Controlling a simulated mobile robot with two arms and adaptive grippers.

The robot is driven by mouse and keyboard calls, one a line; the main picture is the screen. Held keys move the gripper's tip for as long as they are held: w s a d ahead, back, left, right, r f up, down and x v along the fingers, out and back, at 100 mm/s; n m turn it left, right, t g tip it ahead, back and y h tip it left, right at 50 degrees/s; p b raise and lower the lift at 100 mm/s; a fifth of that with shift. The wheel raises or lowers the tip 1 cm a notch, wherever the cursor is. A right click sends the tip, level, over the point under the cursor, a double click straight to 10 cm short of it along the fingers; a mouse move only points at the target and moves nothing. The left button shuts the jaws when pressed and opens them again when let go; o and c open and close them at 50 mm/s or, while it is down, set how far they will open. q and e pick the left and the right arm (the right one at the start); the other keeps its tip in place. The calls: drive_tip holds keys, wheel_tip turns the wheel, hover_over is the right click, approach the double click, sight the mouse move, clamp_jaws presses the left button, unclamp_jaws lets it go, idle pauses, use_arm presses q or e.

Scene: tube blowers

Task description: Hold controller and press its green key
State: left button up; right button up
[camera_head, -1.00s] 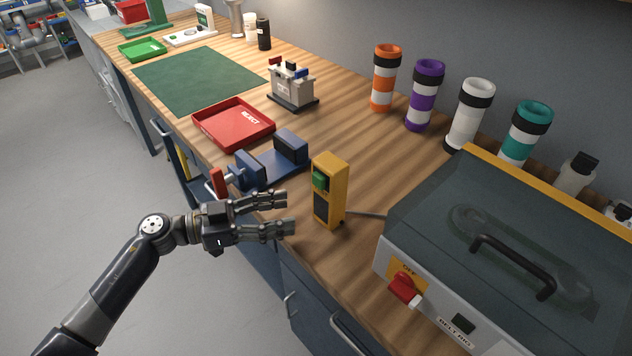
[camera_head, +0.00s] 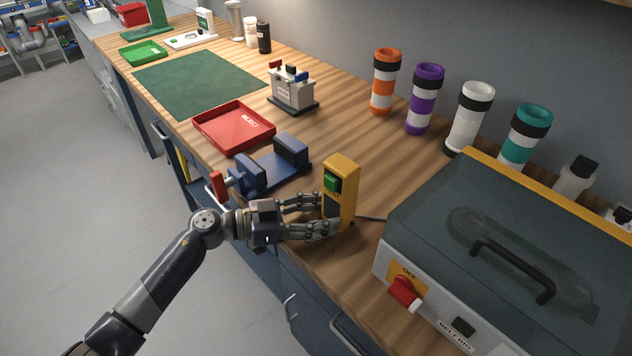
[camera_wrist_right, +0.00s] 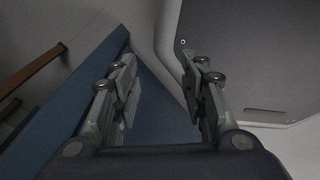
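The controller (camera_head: 348,192) is a yellow upright box with a green key (camera_head: 332,182) high on its front face. It stands on the bench near the front edge, its cable running right. My left gripper (camera_head: 322,217) reaches it from the left, low down. One finger crosses the lower front of the controller; the other finger's tip is hidden at its far left side. I cannot tell whether the fingers press on it. The green key is uncovered. My right gripper (camera_wrist_right: 160,85) shows only in the right wrist view, its fingers apart with nothing between them.
A blue vise (camera_head: 275,168) with a red handle is just behind my left gripper. A red tray (camera_head: 232,128) lies farther back. A grey machine (camera_head: 470,250) with a red switch stands close on the right. Several coloured tubes (camera_head: 423,98) stand along the wall.

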use_arm(q)
drive_tip(key=shift+w+d, duration=0.1)
drive_tip(key=shift+d, duration=0.1)
clamp_jaws()
drive_tip(key=c, duration=1.1)
unclamp_jaws()
drive_tip(key=o, duration=1.5)
